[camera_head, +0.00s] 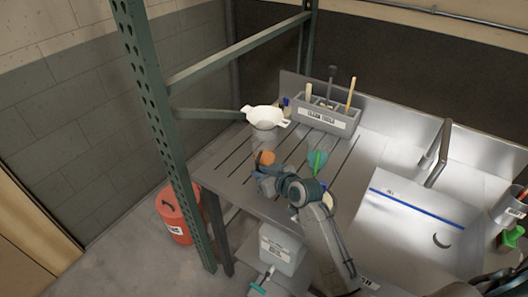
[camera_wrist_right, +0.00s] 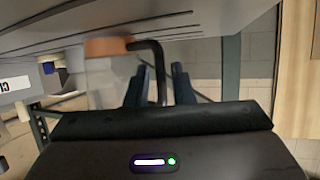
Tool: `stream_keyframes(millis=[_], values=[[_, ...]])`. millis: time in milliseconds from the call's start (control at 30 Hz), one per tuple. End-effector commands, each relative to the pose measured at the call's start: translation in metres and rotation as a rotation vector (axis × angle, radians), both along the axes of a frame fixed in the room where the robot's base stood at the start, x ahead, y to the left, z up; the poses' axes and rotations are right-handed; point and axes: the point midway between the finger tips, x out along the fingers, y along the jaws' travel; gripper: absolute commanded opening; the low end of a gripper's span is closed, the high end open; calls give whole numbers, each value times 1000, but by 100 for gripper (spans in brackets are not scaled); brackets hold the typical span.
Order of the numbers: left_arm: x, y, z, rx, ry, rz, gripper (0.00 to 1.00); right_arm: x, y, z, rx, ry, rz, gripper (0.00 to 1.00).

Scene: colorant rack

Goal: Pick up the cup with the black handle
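The cup with the black handle (camera_wrist_right: 160,72) shows in the right wrist view as a blurred pale, see-through body (camera_wrist_right: 100,82) with an orange end (camera_wrist_right: 105,48). I cannot see clear contact. In the head view the right gripper (camera_head: 262,174) is just in front of the orange part. My left gripper is not in view.
A teal item with a green handle (camera_head: 317,160) is close to my right wrist. A green post (camera_head: 165,130) rises on the left; a sink (camera_head: 420,220) is at the right.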

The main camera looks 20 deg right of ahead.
Motion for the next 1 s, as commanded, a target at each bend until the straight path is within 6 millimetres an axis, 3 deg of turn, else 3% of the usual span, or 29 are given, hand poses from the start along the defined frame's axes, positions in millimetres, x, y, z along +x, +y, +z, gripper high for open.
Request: stream_keyframes(millis=[133, 467, 600, 1000], values=[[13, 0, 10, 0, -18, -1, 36, 17, 6, -5, 1, 2, -1, 22], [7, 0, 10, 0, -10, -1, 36, 22, 8, -9, 0, 0, -1, 22], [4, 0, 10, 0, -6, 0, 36, 22, 8, -9, 0, 0, -1, 0], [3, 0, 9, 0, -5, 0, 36, 22, 8, -8, -1, -1, -1, 0]])
